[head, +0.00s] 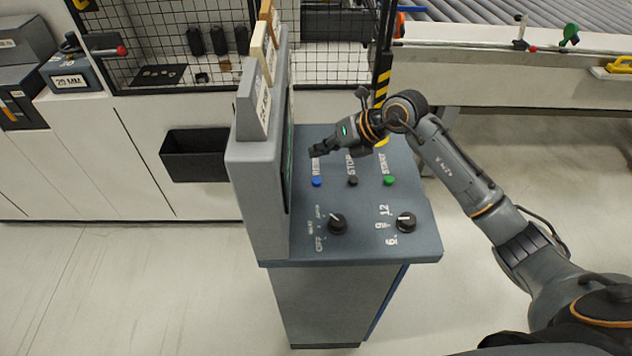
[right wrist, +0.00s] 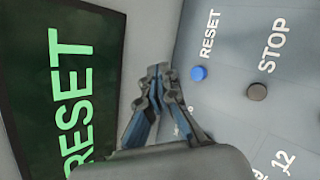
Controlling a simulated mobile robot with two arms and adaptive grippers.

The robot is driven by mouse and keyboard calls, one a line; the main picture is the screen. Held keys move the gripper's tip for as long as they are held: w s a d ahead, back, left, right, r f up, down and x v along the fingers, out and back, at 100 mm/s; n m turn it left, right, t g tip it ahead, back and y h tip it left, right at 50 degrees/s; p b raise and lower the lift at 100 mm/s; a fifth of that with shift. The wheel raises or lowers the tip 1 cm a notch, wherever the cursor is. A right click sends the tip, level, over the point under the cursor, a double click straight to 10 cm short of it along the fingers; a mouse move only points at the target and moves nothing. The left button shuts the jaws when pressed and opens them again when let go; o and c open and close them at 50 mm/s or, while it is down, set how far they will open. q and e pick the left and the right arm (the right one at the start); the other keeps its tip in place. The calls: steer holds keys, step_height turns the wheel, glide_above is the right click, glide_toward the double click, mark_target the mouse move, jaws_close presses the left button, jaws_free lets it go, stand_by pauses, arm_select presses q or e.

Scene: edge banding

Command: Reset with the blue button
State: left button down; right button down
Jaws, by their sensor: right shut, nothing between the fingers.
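The blue button (head: 317,182) sits on the sloped top of the grey console (head: 380,245), under the printed word RESET, at the left of a row of buttons. It also shows in the right wrist view (right wrist: 198,73), just right of the fingertips. My right gripper (head: 316,152) is shut and empty. In the head view it appears just above the blue button, over the RESET label. In the right wrist view its fingertips (right wrist: 158,72) are beside the button, with a gap in the picture. The screen (right wrist: 70,90) reads RESET in green letters. My left gripper is not in view.
A dark STOP button (head: 352,181) and a green START button (head: 389,181) stand right of the blue one. Two black knobs (head: 337,224) (head: 406,222) are nearer the front. The upright screen housing (head: 255,190) borders the panel on the left.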

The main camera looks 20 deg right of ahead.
steer(key=b, duration=0.3)
glide_above(320, 180)
step_height(320, 180, down, 6)
steer(key=shift+r, duration=0.25)
steer(key=shift+f+b, duration=0.45)
stand_by(0.5)
steer(key=shift+s, duration=0.1)
steer(key=shift+f+b, duration=0.3)
steer(key=shift+f, duration=0.1)
